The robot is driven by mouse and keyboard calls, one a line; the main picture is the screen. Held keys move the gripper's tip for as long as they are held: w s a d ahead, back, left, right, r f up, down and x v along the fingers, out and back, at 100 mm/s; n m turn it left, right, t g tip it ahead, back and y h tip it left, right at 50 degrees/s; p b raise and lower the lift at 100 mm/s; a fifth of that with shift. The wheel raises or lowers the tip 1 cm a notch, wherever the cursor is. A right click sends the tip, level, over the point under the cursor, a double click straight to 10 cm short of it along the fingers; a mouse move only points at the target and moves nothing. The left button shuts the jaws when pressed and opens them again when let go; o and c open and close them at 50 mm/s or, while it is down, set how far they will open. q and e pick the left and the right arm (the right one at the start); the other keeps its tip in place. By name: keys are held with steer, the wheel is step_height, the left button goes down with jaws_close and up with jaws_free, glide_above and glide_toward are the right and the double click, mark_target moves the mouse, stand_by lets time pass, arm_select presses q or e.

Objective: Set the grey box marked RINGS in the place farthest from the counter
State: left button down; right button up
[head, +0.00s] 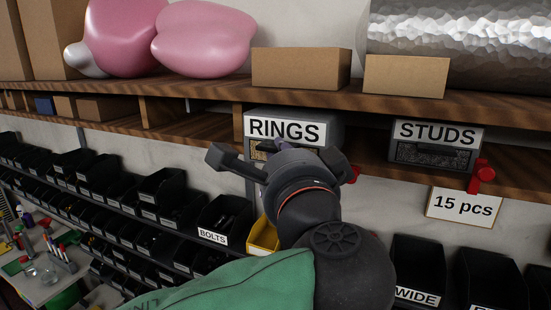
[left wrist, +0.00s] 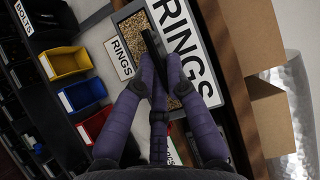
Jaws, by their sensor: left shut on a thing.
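The grey box marked RINGS (head: 334,131) sits in the lower bay of the wooden shelf, its white label facing me. In the left wrist view the box (left wrist: 218,52) shows a window of small tan pieces beside the label. My left gripper (head: 268,148) is at the box's front, below the label, and hides part of it. In the left wrist view its purple fingers (left wrist: 160,75) are closed on a dark part at the box's front. A grey box marked STUDS (head: 436,133) stands to the right on the same shelf. My right gripper is not in view.
Cardboard boxes (head: 301,68) and pink balloon-like shapes (head: 205,38) stand on the board above. A red clamp (head: 482,177) and a "15 pcs" sign (head: 464,204) hang at the shelf edge. Black bins (head: 163,187) fill racks below. A cluttered counter (head: 62,285) is at lower left.

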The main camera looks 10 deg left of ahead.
arm_select(q)
steer(key=shift+w+d+p, duration=0.35)
steer(key=shift+w+d, duration=0.25)
steer(key=shift+w, duration=1.25)
steer(key=shift+w+d+p, duration=0.35)
steer(key=shift+w+d, duration=0.25)
steer(key=shift+w, duration=1.25)
steer(key=shift+w+d+p, duration=0.35)
steer(key=shift+w+d, duration=0.25)
steer(key=shift+w, duration=1.25)
steer(key=shift+f+b, duration=0.15)
steer(key=shift+b, duration=0.2)
steer(key=c, duration=1.2)
jaws_free()
steer(key=shift+s, duration=0.1)
steer(key=shift+f, duration=0.2)
steer(key=v, duration=1.2)
steer(key=shift+a+r, duration=0.1)
steer(key=shift+r, duration=0.05)
